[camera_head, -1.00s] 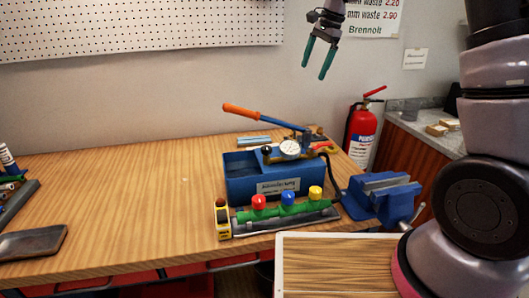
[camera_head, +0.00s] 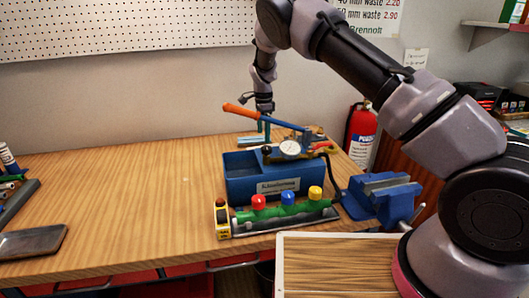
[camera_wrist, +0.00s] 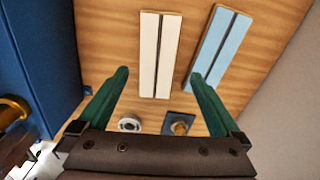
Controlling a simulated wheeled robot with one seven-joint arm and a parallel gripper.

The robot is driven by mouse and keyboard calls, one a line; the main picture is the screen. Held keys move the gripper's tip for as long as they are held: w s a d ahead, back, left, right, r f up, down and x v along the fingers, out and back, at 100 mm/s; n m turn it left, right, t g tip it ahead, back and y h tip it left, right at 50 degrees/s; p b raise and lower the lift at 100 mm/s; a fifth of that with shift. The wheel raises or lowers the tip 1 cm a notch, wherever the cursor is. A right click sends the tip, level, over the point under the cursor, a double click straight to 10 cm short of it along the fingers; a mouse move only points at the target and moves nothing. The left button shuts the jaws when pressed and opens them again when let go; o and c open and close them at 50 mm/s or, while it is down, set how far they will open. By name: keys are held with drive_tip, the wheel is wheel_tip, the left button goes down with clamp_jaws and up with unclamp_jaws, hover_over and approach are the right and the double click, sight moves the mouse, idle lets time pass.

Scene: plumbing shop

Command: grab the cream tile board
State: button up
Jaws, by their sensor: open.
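The cream tile board (camera_wrist: 148,52) lies flat on the wooden bench in the wrist view, a pale strip with a dark line along its length. A similar light blue board (camera_wrist: 212,52) lies to its right, with a gap between them. My gripper (camera_wrist: 162,80) is open and empty, its two green fingers spread to either side of the cream board's near end. In the head view my gripper (camera_head: 264,128) points down behind the blue box, over the boards' area. The cream board cannot be made out clearly there.
The blue test-pump box (camera_head: 262,186) with its orange lever (camera_head: 241,112) stands close in front of my gripper. A round fitting (camera_wrist: 130,124) and a blue plate with a brass piece (camera_wrist: 179,122) lie near the boards.

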drive_tip(key=f, duration=0.6)
drive_tip(key=shift+s+d+f, duration=0.1)
drive_tip(key=shift+d+f, duration=0.05)
drive_tip(key=shift+d, duration=0.1)
drive_tip(key=c, duration=1.5)
